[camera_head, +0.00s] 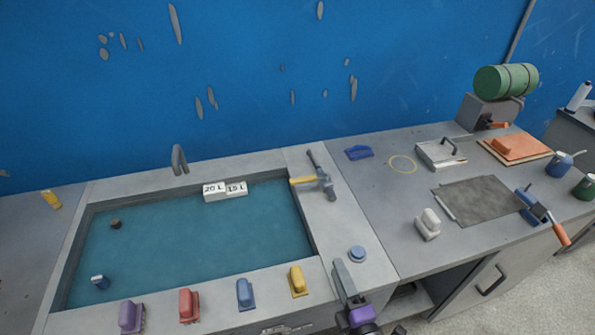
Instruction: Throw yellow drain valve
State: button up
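The yellow drain valve (302,181) appears to be the yellow lever at the back right corner of the water-filled vat (200,240). The lever joins a grey fitting (324,178) on the rim and points left, toward the water. Its exact turn position is too small to tell.
Purple (130,316), red (188,305), blue (245,294) and yellow (297,281) blocks line the front rim. Right, the counter holds a dark sheet (480,200) and a green cylinder (506,81).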

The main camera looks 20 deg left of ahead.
aim_at(310, 177)
jog(key=i+j, duration=0.8)
